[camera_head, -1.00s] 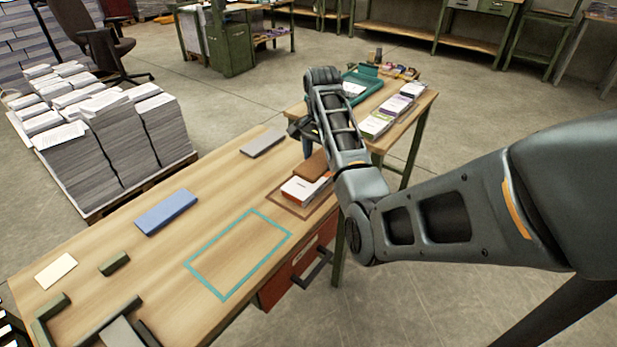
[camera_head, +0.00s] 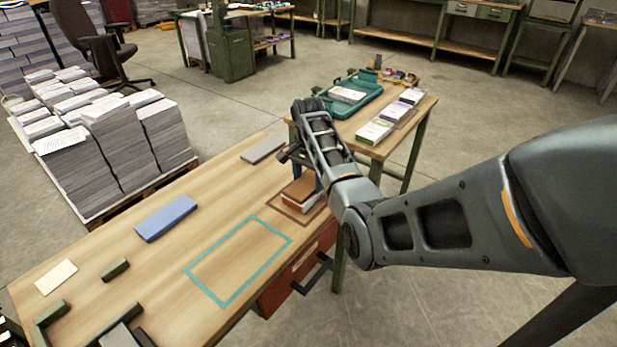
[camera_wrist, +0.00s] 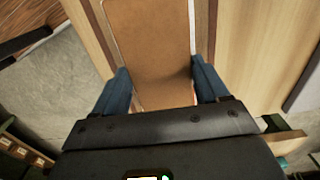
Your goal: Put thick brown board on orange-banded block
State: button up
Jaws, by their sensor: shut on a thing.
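The thick brown board (camera_head: 300,187) is over the orange-banded block (camera_head: 298,204), which shows as a pale stack with an orange-red side. The board covers most of the block's top; I cannot tell whether they touch. In the wrist view the board (camera_wrist: 150,40) fills the space between two blue fingers. My gripper (camera_wrist: 163,88) is shut on the board's near end. In the head view my arm partly hides the gripper and the board's right side.
The block stands inside a brown-bordered area (camera_head: 283,206) at the table's right edge. A teal outlined rectangle (camera_head: 206,253) is empty beside it. A grey slab (camera_head: 262,148) and a blue slab (camera_head: 166,217) lie apart. A side table holds a teal tray (camera_head: 366,101).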

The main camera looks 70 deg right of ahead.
aim_at(308, 182)
jog(key=o, duration=1.1)
jog(key=shift+f, duration=0.1)
notch_tip(308, 182, up, 12)
jog(key=p, duration=0.2)
jog(key=shift+r, duration=0.2)
